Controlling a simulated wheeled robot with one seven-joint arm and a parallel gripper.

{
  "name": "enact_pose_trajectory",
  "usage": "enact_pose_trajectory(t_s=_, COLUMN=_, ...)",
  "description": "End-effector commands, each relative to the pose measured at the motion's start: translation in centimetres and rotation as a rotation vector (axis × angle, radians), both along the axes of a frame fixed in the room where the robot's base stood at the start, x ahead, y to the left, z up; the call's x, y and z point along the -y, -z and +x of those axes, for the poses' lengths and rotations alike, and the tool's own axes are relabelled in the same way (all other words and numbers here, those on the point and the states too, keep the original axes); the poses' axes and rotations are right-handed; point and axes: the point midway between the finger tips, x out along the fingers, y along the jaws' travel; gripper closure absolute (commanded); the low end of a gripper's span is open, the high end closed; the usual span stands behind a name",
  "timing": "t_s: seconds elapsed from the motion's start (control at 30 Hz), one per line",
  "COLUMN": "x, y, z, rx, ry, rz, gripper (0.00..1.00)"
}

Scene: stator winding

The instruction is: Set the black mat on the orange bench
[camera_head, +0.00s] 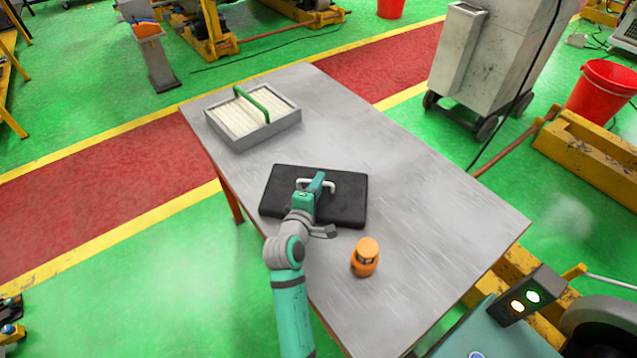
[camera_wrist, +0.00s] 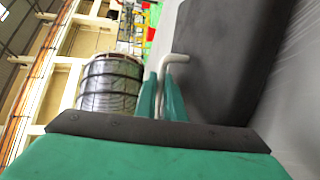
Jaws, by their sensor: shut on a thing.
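The black mat (camera_head: 345,205) is a thick dark slab with a white handle on top, seen over the near left part of the bench (camera_head: 410,160). The bench has a grey metal top and orange legs. In the head view I cannot tell whether the mat touches the top or is slightly above it. My gripper (camera_head: 318,184) is shut on the mat's white handle. In the wrist view, the green fingers (camera_wrist: 163,95) close around the handle (camera_wrist: 178,58), with the mat (camera_wrist: 225,60) at right. My gripper and arm hide part of the mat.
A grey tray (camera_head: 240,145) with pale contents and a green handle stands on the bench's far left. An orange cylinder (camera_head: 365,258) stands near the mat's right front. The bench's right half is bare. A grey wheeled cabinet (camera_head: 490,60) stands behind the bench.

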Motion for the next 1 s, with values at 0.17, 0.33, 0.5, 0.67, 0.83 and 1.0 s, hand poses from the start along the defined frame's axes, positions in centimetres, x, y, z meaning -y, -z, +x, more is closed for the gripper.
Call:
enact_pose_trajectory(t_s=0.17, x=0.1, y=0.1, z=0.0, rx=0.002, ry=0.001, rz=0.000, gripper=1.00)
enact_pose_trajectory(t_s=0.33, x=-0.1, y=0.2, z=0.0, rx=0.000, ry=-0.001, rz=0.000, gripper=0.72)
enact_pose_trajectory(t_s=0.5, x=0.1, y=0.3, z=0.0, rx=-0.001, ry=0.001, rz=0.000, gripper=0.72)
enact_pose_trajectory(t_s=0.67, x=0.2, y=0.0, z=0.0, rx=-0.001, ry=0.003, rz=0.001, gripper=0.72)
enact_pose_trajectory(t_s=0.83, x=-0.4, y=-0.3, z=-1.7, rx=-0.001, ry=0.002, rz=-0.001, gripper=0.72)
enact_pose_trajectory(t_s=1.0, x=-1.4, y=-0.9, z=-4.9, rx=-0.001, ry=0.000, rz=-0.001, gripper=0.72)
